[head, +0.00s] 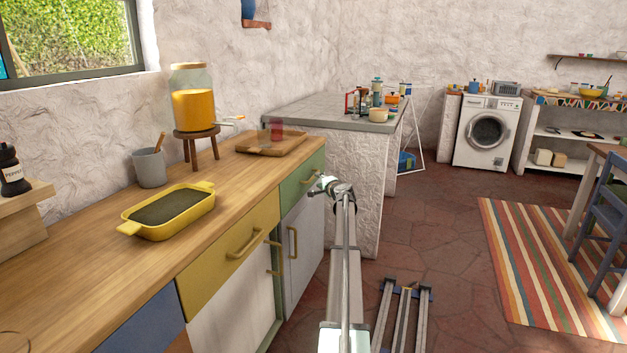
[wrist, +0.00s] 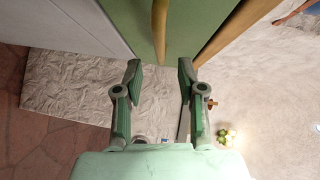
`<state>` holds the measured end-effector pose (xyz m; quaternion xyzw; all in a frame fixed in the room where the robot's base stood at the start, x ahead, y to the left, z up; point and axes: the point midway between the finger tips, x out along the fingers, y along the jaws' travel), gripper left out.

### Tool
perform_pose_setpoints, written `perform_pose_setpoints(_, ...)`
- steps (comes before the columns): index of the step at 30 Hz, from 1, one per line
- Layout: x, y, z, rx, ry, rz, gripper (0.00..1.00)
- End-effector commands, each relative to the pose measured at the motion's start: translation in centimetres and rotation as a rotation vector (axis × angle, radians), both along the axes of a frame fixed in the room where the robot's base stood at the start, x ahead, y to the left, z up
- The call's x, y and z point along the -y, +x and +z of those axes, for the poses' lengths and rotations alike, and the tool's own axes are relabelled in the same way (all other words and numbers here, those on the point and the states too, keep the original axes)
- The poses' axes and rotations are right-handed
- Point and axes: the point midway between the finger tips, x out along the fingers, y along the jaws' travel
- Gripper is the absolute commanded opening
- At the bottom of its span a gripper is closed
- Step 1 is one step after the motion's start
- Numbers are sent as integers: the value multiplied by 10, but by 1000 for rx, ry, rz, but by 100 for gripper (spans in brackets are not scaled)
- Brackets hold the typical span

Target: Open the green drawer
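The green drawer (head: 298,183) is at the far end of the wooden counter, just under the worktop. It looks shut. In the wrist view its green front (wrist: 190,22) fills the top, with a long yellow handle (wrist: 160,28) running down toward the gap between my fingers. My gripper (head: 322,186) is at the drawer front in the head view and largely hides the handle there. In the wrist view my gripper (wrist: 160,72) is open, with one finger on each side of the handle's line. I cannot tell whether the fingers touch the handle.
A yellow drawer (head: 230,252) and white cupboard doors with yellow handles are nearer along the counter. A tray (head: 270,145), a juice dispenser (head: 194,105) and a yellow dish (head: 170,213) stand on the worktop. A white plastered block (head: 350,165) stands just beyond.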

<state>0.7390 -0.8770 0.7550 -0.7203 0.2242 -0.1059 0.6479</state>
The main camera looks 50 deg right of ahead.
Motion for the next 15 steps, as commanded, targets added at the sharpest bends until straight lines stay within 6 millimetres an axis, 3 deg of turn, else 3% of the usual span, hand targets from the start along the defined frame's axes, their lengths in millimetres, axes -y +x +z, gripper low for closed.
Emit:
perform_pose_setpoints(1, 8, 13, -3, 0, 0, 2, 39)
perform_pose_setpoints(6, 22, 39, -7, 0, 1, 0, 39)
perform_pose_setpoints(15, 32, 62, -10, 0, 1, 1, 39)
